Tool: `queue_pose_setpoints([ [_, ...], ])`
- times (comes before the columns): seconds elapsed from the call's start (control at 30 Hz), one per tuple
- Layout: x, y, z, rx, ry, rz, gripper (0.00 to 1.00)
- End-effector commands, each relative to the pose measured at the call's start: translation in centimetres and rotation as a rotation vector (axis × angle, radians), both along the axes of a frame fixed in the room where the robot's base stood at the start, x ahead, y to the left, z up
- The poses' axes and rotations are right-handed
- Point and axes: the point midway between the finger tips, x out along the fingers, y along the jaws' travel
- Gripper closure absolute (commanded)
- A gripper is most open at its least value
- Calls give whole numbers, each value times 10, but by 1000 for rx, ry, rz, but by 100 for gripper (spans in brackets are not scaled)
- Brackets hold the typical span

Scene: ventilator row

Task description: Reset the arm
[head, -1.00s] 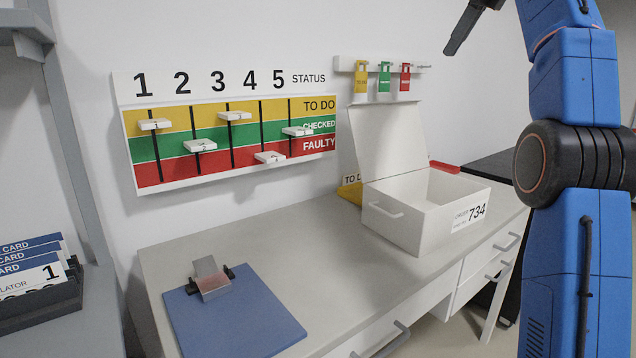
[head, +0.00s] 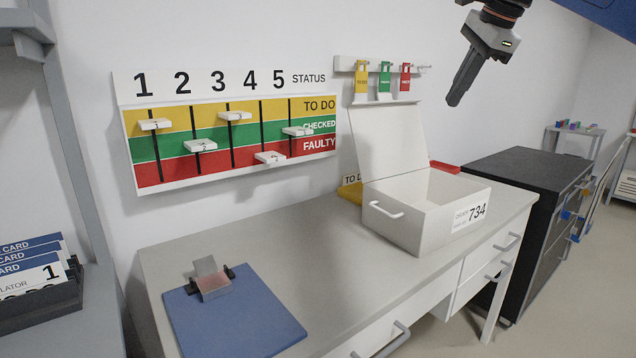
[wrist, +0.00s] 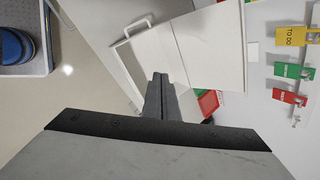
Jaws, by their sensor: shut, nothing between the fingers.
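My gripper (head: 461,92) is at the top right of the head view, in the air above and to the right of the open white box. Its dark fingers are together and point down and to the left, with nothing between them. In the wrist view the closed fingers (wrist: 158,88) appear in front of the white box (wrist: 185,50), which lies well beyond them. My blue arm link enters from the top right corner of the head view.
The white box (head: 400,225) marked 734 stands lid-up on the desk (head: 330,275). A status board (head: 231,140) with sliders and hanging tags (head: 385,78) are on the wall. A blue clipboard (head: 250,320) lies front left. A black cabinet (head: 540,185) stands right of the desk.

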Motion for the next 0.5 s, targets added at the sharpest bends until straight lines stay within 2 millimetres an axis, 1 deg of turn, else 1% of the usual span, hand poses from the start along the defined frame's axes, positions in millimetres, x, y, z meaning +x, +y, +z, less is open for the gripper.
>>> queue_pose_setpoints([
  [0.03, -15, 2, -14, -36, -8, 53, 100],
  [0.17, -47, 5, -54, -135, -30, 205, 100],
  [0.2, -57, 6, -67, -168, -37, 253, 100],
  [0.27, -73, 7, -88, -214, -46, 327, 100],
  [0.47, -128, 8, -164, -372, -69, 576, 100],
  [0.5, -140, 8, -180, -403, -73, 628, 100],
])
